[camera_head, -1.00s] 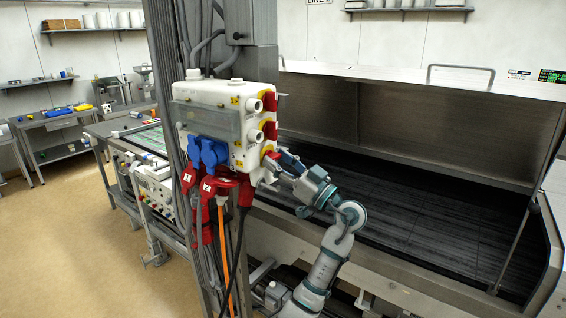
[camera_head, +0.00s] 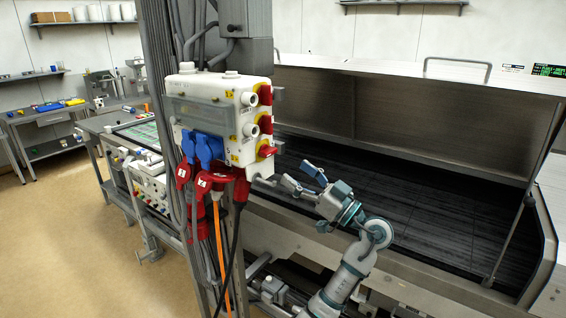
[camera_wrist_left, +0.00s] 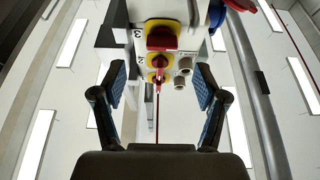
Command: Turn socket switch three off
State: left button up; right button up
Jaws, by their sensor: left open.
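A white socket box (camera_head: 243,135) hangs on the column, with three red switches on yellow plates down its right side. The lowest, switch three (camera_head: 266,151), has its handle lying sideways, while the upper two handles look upright. In the left wrist view, switch three (camera_wrist_left: 162,37), beside a printed 3, has its red handle crosswise. Switch two (camera_wrist_left: 158,64) sits beyond it. My left gripper (camera_head: 300,175) is open and empty, below and to the right of switch three, clear of it. Its spread blue-padded fingers also show in the left wrist view (camera_wrist_left: 160,84). My right gripper is not in view.
Blue sockets (camera_head: 209,148) and red plugs (camera_head: 212,186) with hanging cables crowd the box's front and underside. The large metal machine (camera_head: 400,190) stands behind and right of my arm. A panel bench (camera_head: 135,160) stands left of the column.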

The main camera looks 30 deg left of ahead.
pick_arm(q)
jog(key=shift+v, duration=1.95)
jog(key=shift+f, duration=0.1)
